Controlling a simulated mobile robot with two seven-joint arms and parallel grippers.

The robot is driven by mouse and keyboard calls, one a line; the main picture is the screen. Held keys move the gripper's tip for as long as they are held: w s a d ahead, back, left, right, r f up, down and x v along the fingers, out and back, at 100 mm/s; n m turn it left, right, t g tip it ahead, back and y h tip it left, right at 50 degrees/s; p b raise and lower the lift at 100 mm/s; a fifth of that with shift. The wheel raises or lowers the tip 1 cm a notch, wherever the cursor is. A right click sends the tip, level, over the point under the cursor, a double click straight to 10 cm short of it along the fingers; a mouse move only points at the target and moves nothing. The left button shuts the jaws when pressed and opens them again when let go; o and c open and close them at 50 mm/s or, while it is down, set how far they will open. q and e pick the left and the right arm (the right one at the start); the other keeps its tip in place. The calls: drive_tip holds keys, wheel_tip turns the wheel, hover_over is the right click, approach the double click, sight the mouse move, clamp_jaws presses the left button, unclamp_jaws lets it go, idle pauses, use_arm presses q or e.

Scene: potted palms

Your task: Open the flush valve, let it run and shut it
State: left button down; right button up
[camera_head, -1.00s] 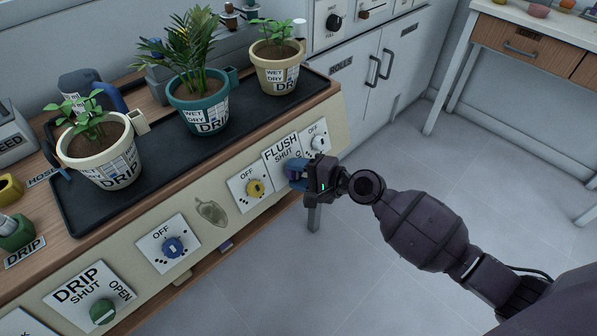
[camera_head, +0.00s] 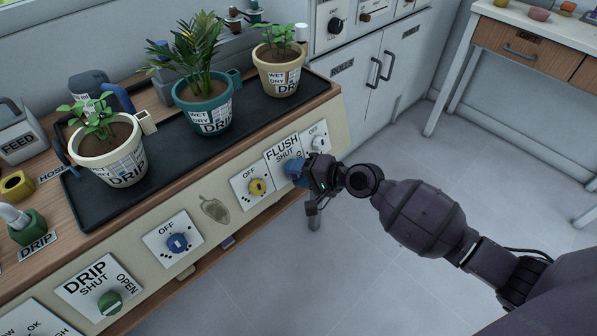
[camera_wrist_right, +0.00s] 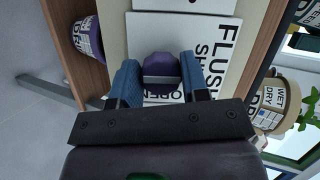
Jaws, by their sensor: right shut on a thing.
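The flush panel (camera_head: 281,151), a white plate marked FLUSH, SHUT and OPEN, is on the sloping bench front, right of a yellow OFF knob. Its round purple knob (camera_wrist_right: 160,67) shows in the right wrist view, with a pale bar across it. My right gripper (camera_head: 299,173) is shut on this knob, one blue finger on each side. In the head view the gripper mostly hides the knob; in the wrist view the gripper hides part of the OPEN label. My left gripper is not in view.
Several other knobs line the bench front, including the green drip knob (camera_head: 109,303) and the yellow knob (camera_head: 257,187). Potted plants stand on the black tray (camera_head: 150,180) above. White cupboards (camera_head: 362,85) stand behind the gripper.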

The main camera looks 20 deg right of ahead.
drive_tip(key=shift+r, duration=0.1)
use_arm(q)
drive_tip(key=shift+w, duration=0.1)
use_arm(e)
drive_tip(key=o, duration=0.9)
use_arm(q)
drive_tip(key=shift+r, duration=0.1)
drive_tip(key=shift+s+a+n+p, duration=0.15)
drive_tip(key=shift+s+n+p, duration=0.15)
drive_tip(key=shift+p, duration=0.4)
use_arm(e)
drive_tip(key=v, duration=1)
drive_tip(key=shift+s+d+r, duration=0.15)
drive_tip(key=shift+s+d, duration=0.1)
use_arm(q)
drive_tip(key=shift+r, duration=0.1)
